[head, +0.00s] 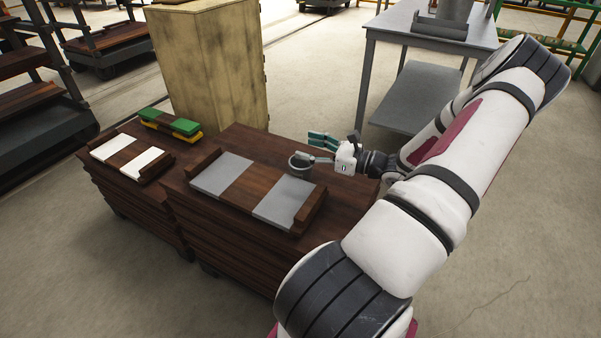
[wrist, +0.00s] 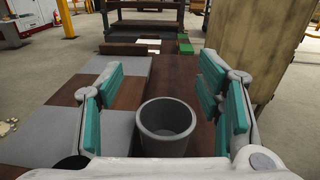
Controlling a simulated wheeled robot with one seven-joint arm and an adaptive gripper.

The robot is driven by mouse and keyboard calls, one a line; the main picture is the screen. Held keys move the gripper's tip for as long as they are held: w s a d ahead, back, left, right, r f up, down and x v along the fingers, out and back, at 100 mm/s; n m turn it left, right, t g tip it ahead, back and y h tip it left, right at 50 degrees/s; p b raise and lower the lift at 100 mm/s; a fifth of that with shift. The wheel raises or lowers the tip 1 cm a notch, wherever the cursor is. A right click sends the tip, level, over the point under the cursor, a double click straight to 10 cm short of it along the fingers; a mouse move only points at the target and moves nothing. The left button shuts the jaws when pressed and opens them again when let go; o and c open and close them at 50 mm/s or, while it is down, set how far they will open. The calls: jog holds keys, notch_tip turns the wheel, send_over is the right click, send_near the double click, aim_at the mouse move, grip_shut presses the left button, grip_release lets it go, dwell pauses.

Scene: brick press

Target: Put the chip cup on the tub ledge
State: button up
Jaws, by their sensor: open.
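The chip cup is a small round grey cup, open at the top, on the dark brown wooden stack. It shows in the head view (head: 300,164) and upright in the wrist view (wrist: 166,125). My gripper (head: 317,150) is open, with its teal-padded fingers apart (wrist: 160,78). In the wrist view the cup appears between the fingers, low in the picture, with a visible gap on each side. I cannot make out with certainty which part is the tub ledge; a grey table (head: 432,36) with a dark grey tray-like piece (head: 438,28) stands at the back right.
A board with grey slabs (head: 272,203) lies beside the cup on the stack. A second stack at left carries white slabs (head: 141,163) and green and yellow pieces (head: 170,122). A tall wooden cabinet (head: 208,65) stands behind. Open floor lies between stack and table.

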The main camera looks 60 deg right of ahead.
jog(key=b, duration=0.3)
send_near(292, 162)
jog(key=w, duration=0.2)
jog(key=shift+w+a+f+m+h, duration=0.25)
jog(key=shift+w+m+h, duration=0.05)
jog(key=shift+w+m, duration=0.1)
jog(key=shift+w+a, duration=0.15)
jog(key=shift+w, duration=0.75)
jog(key=shift+w+a+b, duration=0.15)
jog(key=shift+w+b, duration=0.35)
jog(key=shift+w, duration=0.9)
jog(key=shift+w+a+b, duration=0.1)
jog(key=shift+w+b, duration=0.35)
jog(key=shift+w, duration=0.95)
jog(key=shift+c, duration=0.2)
jog(key=shift+r, duration=0.15)
jog(key=c, duration=1.1)
